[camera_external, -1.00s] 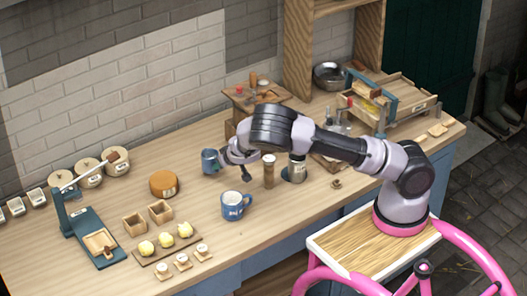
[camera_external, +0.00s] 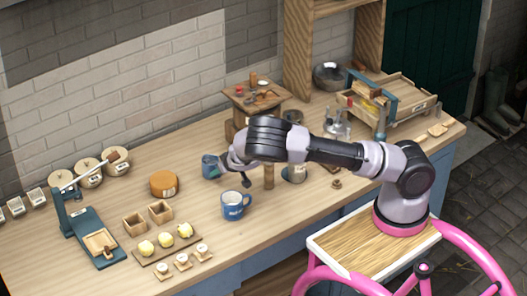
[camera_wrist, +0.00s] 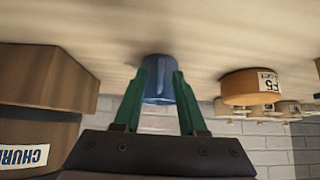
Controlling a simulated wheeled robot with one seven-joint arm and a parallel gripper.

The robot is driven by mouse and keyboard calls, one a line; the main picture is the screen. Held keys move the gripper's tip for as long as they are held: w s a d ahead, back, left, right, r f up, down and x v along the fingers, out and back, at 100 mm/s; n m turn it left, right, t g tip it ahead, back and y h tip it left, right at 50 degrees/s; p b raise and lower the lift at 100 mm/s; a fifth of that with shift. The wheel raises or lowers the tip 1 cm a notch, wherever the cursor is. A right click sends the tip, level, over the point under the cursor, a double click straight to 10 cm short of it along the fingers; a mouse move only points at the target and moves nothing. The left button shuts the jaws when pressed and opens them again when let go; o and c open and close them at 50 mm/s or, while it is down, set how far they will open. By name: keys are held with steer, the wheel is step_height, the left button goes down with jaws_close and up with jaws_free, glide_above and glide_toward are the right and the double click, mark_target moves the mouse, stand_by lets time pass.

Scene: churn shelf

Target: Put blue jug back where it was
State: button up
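The small blue jug (camera_external: 210,165) is at the left end of my arm, over the middle of the bench. In the wrist view the jug (camera_wrist: 158,82) sits between the two green fingers of my gripper (camera_wrist: 160,85), which are on either side of it. My gripper (camera_external: 228,169) appears shut on the jug and is low over the wood. The jug is upright and close to the bench top; whether it touches is hard to tell. The fingers partly cover its sides.
An orange round block (camera_external: 163,183) is to the left. A wooden stand (camera_external: 240,98) is behind, and a wooden cylinder (camera_external: 269,177) is under my arm. Bare bench lies between jug and orange block.

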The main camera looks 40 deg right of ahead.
steer(key=v, duration=1.2)
steer(key=s+d+r+m+g+y, duration=0.1)
steer(key=s+d+r+m+g, duration=0.2)
steer(key=d+r, duration=0.6)
steer(key=s+d+r+m, duration=0.2)
steer(key=s+d+r, duration=0.3)
steer(key=d+r, duration=0.35)
steer(key=s+d+r, duration=0.2)
steer(key=s+r, duration=0.5)
steer(key=s, duration=0.2)
steer(key=s+d+r+t+y, duration=0.1)
steer(key=s+d+r, duration=0.1)
steer(key=s+r, duration=0.5)
steer(key=shift+s+d+r+n+t, duration=0.3)
steer(key=shift+s+r+n, duration=0.1)
steer(key=shift+s, duration=0.65)
